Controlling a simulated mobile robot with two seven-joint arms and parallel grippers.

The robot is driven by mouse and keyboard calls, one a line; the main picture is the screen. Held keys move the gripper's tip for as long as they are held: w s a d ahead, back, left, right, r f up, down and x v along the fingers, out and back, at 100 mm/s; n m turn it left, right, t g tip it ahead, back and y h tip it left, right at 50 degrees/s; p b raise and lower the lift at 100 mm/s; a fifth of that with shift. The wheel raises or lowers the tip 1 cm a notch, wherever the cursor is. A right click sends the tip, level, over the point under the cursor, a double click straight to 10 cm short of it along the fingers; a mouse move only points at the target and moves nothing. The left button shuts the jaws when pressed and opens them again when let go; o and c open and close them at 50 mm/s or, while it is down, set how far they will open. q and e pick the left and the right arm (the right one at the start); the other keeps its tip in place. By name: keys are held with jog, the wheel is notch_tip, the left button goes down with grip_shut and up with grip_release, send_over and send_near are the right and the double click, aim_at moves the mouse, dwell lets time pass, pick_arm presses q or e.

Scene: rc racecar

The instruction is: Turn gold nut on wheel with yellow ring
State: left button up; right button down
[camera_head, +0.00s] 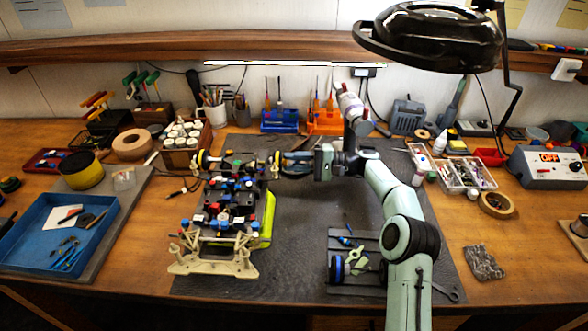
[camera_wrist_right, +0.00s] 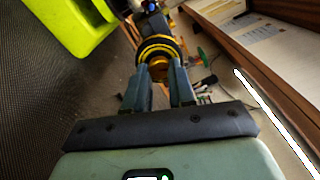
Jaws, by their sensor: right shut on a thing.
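The RC car chassis (camera_head: 232,200) stands on the dark mat in the head view. A wheel with a yellow ring (camera_head: 276,164) sits at its far right corner. In the right wrist view this wheel (camera_wrist_right: 157,45) is a dark disc with a yellow ring, and the gold nut (camera_wrist_right: 158,70) is at its centre. My right gripper (camera_head: 288,160) reaches the wheel from the right. In the right wrist view its fingers (camera_wrist_right: 162,72) are closed around the nut, one on each side. The fingers partly cover the nut. My left gripper does not show.
Another yellow-ringed wheel (camera_head: 202,160) is at the chassis's far left corner. A lime-green part (camera_head: 266,222) lies along its right side. A blue-ringed wheel (camera_head: 337,269) lies on a dark tray at the front. The mat between chassis and my right arm is clear.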

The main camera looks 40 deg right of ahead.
jog(key=shift+f+n+b, duration=0.1)
jog(key=shift+n+b, duration=0.45)
jog(key=shift+n, duration=0.15)
jog(key=shift+n+b, duration=0.8)
jog(key=shift+n, duration=0.2)
jog(key=c, duration=0.9)
grip_release()
jog(key=shift+d, duration=0.1)
jog(key=v, duration=0.6)
jog(key=p+v, duration=0.1)
jog(key=v, duration=0.5)
jog(key=shift+s+d+r, duration=0.2)
jog(key=shift+s+d, duration=0.3)
jog(key=shift+f, duration=0.1)
